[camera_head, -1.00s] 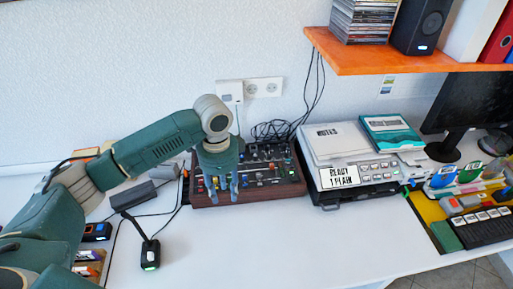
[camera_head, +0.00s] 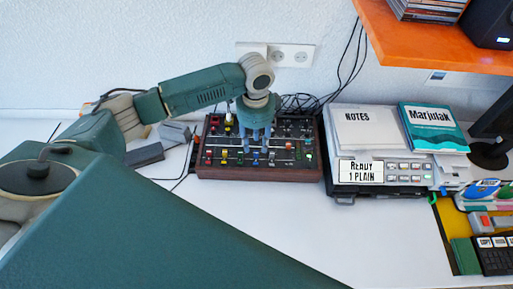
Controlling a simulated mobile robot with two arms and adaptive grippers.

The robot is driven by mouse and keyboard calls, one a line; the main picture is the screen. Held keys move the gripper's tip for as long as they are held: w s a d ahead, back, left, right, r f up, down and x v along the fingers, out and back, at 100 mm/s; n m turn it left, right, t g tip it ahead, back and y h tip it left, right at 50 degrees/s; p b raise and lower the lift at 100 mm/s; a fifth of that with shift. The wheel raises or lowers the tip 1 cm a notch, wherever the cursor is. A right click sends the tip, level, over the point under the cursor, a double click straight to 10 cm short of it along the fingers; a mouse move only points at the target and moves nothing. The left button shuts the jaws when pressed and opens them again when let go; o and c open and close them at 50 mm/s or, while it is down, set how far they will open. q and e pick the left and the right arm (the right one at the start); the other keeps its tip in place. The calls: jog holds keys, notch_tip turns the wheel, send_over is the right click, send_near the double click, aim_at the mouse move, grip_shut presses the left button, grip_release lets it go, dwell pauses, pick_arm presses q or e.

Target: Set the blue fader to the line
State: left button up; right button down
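The control panel (camera_head: 218,173) is a dark box with a brown wooden front, several knobs and a front row of coloured caps. A small blue cap (camera_head: 256,158) shows in that row, just below my fingers; I take it for the blue fader. My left gripper (camera_head: 261,138) points down over the middle of the panel. Its fingers show a narrow gap with nothing seen between them. I cannot tell whether they touch the panel. My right gripper is not in view.
Right of the panel stands a grey machine (camera_head: 397,190) bearing a notes pad (camera_head: 375,130) and a teal book (camera_head: 433,128). An orange shelf (camera_head: 420,40) hangs above right. Dark grey blocks (camera_head: 145,155) lie left of the panel. The white table in front is clear.

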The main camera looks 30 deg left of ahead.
aim_at(256, 152)
pick_arm(q)
jog(key=shift+w+f, duration=0.1)
jog(key=shift+f, duration=2.55)
jog(key=shift+w, duration=0.1)
grip_shut()
